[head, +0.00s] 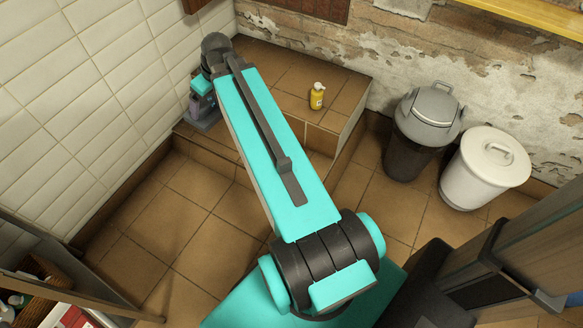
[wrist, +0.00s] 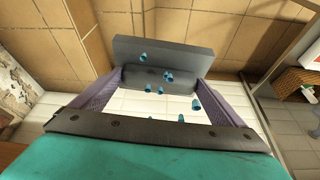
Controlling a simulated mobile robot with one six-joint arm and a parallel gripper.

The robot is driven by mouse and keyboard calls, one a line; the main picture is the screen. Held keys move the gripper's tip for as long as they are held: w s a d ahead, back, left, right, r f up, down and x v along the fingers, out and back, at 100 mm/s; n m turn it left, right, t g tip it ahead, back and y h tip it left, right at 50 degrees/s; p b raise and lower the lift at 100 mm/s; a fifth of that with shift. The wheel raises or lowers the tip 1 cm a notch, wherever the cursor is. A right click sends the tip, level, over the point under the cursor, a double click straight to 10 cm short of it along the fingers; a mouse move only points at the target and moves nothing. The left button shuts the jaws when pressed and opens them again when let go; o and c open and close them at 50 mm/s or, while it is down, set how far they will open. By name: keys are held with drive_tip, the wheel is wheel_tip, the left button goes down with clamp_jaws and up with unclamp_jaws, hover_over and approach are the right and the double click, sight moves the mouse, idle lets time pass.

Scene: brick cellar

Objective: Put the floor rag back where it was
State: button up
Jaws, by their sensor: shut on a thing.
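My gripper (head: 205,112) is at the upper left in the head view, beside the tiled step and close to the white tiled wall. In the wrist view my gripper (wrist: 160,78) shows grey end parts. The exact contact and the rag's full shape are hidden. Several small blue pieces (wrist: 169,78) show around the grip.
A yellow bottle (head: 317,96) stands on the brown tiled step (head: 290,75). A dark bin with a grey lid (head: 428,110) and a white lidded bin (head: 485,168) stand at the right. A shelf with items (head: 45,300) is at the lower left. The floor left of my arm is clear.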

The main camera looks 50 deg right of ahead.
drive_tip(key=s+d+f+b, duration=0.45)
drive_tip(key=d+f, duration=0.25)
drive_tip(key=f, duration=0.5)
drive_tip(key=s+d+f+b, duration=0.4)
drive_tip(key=s+d+f, duration=0.25)
drive_tip(key=f, duration=0.55)
drive_tip(key=s+d+f+b, duration=0.4)
drive_tip(key=s+f, duration=0.3)
drive_tip(key=f, duration=0.3)
drive_tip(key=s+d+f+n+b, duration=0.1)
drive_tip(key=s+d+f+b, duration=0.3)
drive_tip(key=s+f, duration=0.3)
wheel_tip(320, 180, down, 4)
drive_tip(key=shift+f+y+b, duration=0.15)
drive_tip(key=shift+y+b, duration=0.15)
drive_tip(key=shift+b, duration=0.15)
drive_tip(key=shift+w, duration=0.1)
drive_tip(key=w+d+f+b, duration=0.1)
drive_tip(key=w+d+b, duration=0.3)
drive_tip(key=w, duration=1)
drive_tip(key=shift+w+d+f, duration=0.2)
drive_tip(key=shift+d+f, duration=0.05)
drive_tip(key=shift+d, duration=1.15)
drive_tip(key=shift+f+b, duration=0.95)
drive_tip(key=shift+f, duration=0.8)
drive_tip(key=shift+f, duration=0.1)
